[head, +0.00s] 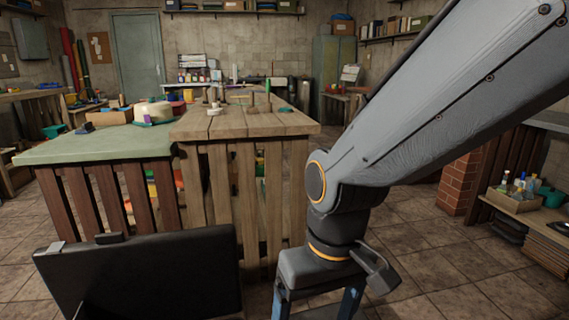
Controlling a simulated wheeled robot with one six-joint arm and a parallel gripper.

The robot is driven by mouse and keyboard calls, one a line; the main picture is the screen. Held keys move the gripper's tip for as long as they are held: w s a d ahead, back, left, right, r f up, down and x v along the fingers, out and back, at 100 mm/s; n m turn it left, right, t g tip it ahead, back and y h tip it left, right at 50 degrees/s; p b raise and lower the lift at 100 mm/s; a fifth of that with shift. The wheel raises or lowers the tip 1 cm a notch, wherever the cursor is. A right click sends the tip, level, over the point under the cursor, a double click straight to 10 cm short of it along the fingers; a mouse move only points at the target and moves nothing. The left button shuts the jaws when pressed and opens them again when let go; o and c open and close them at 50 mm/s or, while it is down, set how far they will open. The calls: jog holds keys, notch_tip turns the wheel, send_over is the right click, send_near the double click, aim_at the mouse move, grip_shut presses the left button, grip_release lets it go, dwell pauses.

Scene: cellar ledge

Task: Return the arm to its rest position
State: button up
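My arm comes in from the upper right and bends at an orange-ringed joint. My gripper (318,304) hangs below it, pointing down, at the lower middle of the head view. Its two fingers stand apart with nothing seen between them, so it looks open and empty. The fingertips are cut off by the bottom edge of the view. The gripper is in front of the near end of the wooden bench (245,128), apart from it in the picture.
A green-topped bench (95,148) adjoins the wooden one on the left. A pale round object (153,112) and small items stand on the tops. A low shelf with a box of bottles (515,200) and a brick pillar (460,184) are at right. Tiled floor (440,245) is clear between.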

jog(key=s+d+r+m+p, duration=0.1)
jog(key=d+r+m+p, duration=0.1)
jog(key=d+r+p, duration=0.5)
jog(key=s+d+r+m+h+p, duration=0.1)
jog(key=d+r+m+p, duration=0.1)
jog(key=d+r+p, duration=0.5)
jog(key=shift+d+r+p, duration=0.3)
jog(key=shift+r+p, duration=1.95)
jog(key=shift+p, duration=2.35)
jog(key=shift+s, duration=0.1)
